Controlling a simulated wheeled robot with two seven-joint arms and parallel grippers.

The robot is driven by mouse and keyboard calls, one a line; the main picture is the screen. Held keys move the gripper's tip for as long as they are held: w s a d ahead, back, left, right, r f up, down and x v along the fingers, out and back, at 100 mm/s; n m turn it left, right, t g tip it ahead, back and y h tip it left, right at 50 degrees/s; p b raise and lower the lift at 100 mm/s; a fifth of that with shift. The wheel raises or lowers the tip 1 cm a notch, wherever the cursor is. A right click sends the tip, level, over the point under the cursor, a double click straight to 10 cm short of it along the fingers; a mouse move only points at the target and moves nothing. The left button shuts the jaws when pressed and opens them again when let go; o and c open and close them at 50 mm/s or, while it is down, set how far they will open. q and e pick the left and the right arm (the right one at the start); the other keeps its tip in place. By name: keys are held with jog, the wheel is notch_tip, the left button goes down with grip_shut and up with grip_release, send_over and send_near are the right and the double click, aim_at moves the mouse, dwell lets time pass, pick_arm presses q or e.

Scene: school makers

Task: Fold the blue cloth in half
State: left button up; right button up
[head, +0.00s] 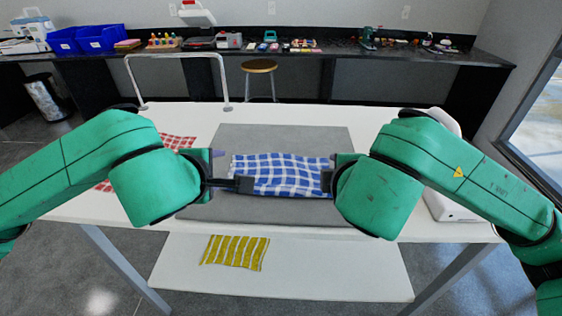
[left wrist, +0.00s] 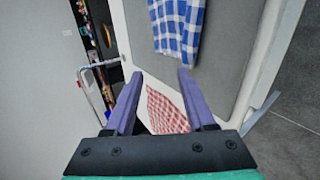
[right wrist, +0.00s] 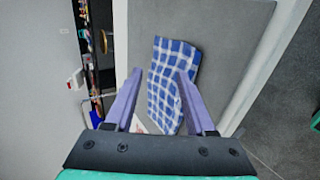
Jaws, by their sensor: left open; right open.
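The blue and white checked cloth (head: 280,174) lies on the grey mat (head: 285,138) in the middle of the white table. It looks mostly flat, with a slightly uneven outline. My left gripper (head: 245,185) is at the cloth's left edge in the head view. In the left wrist view my left gripper (left wrist: 158,82) is open, with the cloth (left wrist: 178,28) beyond its fingertips. My right gripper (head: 328,182) is at the cloth's right edge, partly hidden by its arm. In the right wrist view my right gripper (right wrist: 158,82) is open, with the cloth (right wrist: 166,75) beyond and between its fingers.
A red checked cloth (head: 178,141) lies on the table at the left, partly behind my left arm. A yellow striped cloth (head: 236,252) lies on the lower shelf (head: 330,270). A white object (head: 447,208) stands at the table's right. A white frame (head: 178,55) rises at the back left.

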pick_arm(q)
jog(key=shift+s+r, duration=0.9)
jog(key=shift+r, duration=0.2)
pick_arm(e)
jog(key=shift+s+r, duration=0.9)
jog(key=shift+r, duration=0.2)
